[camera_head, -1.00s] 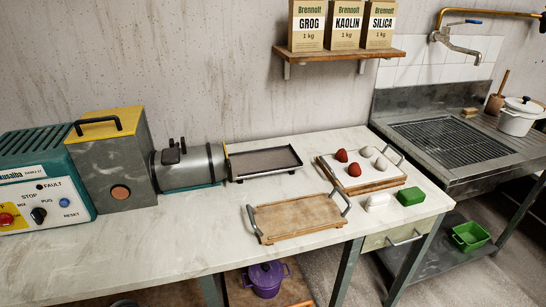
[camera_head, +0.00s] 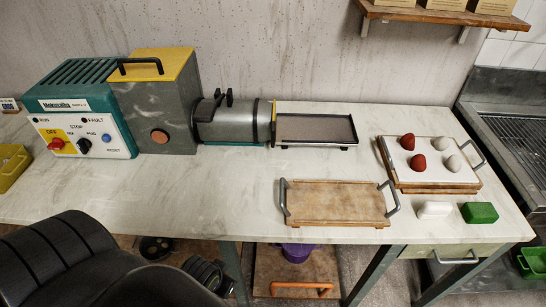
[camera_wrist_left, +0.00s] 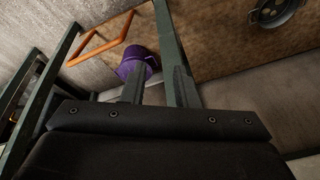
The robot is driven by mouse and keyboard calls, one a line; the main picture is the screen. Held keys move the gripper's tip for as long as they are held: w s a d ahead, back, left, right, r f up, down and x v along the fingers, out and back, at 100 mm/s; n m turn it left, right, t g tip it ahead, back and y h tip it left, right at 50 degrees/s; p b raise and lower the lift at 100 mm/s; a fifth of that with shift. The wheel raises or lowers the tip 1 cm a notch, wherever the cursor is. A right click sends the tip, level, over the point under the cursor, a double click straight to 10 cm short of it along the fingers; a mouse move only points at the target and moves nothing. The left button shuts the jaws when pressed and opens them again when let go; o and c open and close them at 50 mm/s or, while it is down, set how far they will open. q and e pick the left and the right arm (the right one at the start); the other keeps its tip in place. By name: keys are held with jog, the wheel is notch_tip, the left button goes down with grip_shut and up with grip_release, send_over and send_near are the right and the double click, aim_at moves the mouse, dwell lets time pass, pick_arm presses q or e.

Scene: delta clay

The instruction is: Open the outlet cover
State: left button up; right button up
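The pug mill stands at the back left of the table in the head view, with a teal control box (camera_head: 80,100), a grey hopper (camera_head: 165,110) and a horizontal grey barrel (camera_head: 225,121). A thin yellow edge (camera_head: 274,112) shows at the barrel's right end; I cannot tell clearly whether it is the outlet cover, and the outlet face is turned away. My left gripper (camera_wrist_left: 158,88) shows in the left wrist view, fingers apart and empty, low in front of the table and well away from the mill. My right gripper is not in view.
A dark tray (camera_head: 315,129) sits at the barrel's end. A wooden board with handles (camera_head: 335,203) lies in front, and a tray (camera_head: 430,178) with red and white balls is right. A purple pot (camera_wrist_left: 139,63) is under the table. The table's front left is clear.

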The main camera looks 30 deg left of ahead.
aim_at(272, 136)
pick_arm(q)
jog(key=w+d+r+n+t+h, duration=0.3)
jog(key=w+d+r+n+t, duration=0.15)
jog(key=r, duration=0.45)
jog(key=w+d+r+n+t+h, duration=0.3)
jog(key=w+r+n+t, duration=0.25)
jog(key=r, duration=0.25)
jog(key=w+d+r+n+t+h, duration=0.2)
jog(key=w+d+r+n+t, duration=0.25)
jog(key=r, duration=0.45)
jog(key=w+a+f+n+y, duration=0.25)
jog(key=a+n+y, duration=0.4)
jog(key=n, duration=0.65)
jog(key=w+a+f+n+y, duration=0.25)
jog(key=a+n+y, duration=0.4)
jog(key=n, duration=0.55)
jog(key=shift+g, duration=0.35)
jog(key=x, duration=1.7)
jog(key=shift+w+r, duration=0.35)
jog(key=shift+w, duration=0.05)
jog(key=shift+c, duration=0.4)
